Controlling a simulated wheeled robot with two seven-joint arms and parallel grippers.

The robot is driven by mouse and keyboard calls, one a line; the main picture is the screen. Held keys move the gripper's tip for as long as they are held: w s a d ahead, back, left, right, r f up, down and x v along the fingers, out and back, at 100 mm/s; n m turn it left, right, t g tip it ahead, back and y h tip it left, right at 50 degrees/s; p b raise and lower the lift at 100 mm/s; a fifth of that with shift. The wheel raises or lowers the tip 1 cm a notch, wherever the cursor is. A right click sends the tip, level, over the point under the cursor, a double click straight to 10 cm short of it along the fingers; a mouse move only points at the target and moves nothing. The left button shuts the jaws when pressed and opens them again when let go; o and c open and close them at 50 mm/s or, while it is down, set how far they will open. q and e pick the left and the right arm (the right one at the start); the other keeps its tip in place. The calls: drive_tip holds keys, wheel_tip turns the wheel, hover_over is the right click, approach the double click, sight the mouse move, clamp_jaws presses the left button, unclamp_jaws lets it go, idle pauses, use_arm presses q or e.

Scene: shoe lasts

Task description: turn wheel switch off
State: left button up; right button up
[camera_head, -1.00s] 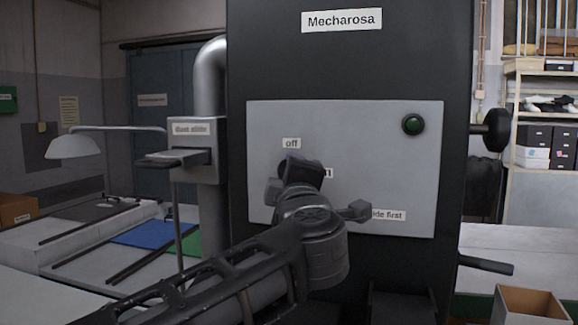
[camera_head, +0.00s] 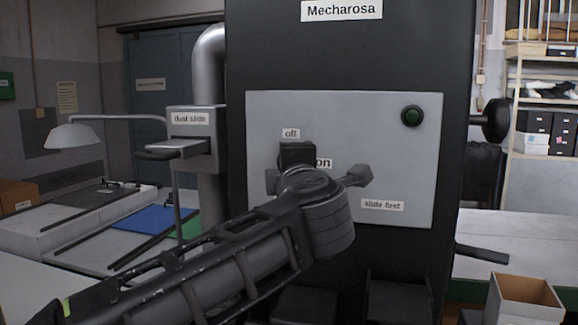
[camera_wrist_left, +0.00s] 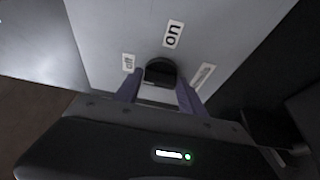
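The wheel switch is a black round knob (camera_wrist_left: 160,72) on the grey panel (camera_head: 400,150), seen in the left wrist view. In the head view my left gripper hides it. The "off" label (camera_head: 290,133) is above the gripper and the "on" label (camera_head: 323,163) is just to its right. My left gripper (camera_wrist_left: 160,82) is at the panel, with one purple finger on either side of the knob. The fingers are apart and appear close to the knob's edges; I cannot tell whether they press on it. My right gripper is not in view.
A green button (camera_head: 412,116) is at the panel's upper right and a "slide first" label (camera_head: 382,205) at its lower right. A dust slide (camera_head: 180,148) juts out on the left. An open cardboard box (camera_head: 525,302) stands at the lower right.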

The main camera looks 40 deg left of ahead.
use_arm(q)
drive_tip(key=o, duration=0.4)
drive_tip(key=shift+c, duration=0.2)
drive_tip(key=b+v, duration=0.2)
drive_tip(key=v, duration=0.5)
drive_tip(key=shift+s+d, duration=0.25)
drive_tip(key=shift+s, duration=0.05)
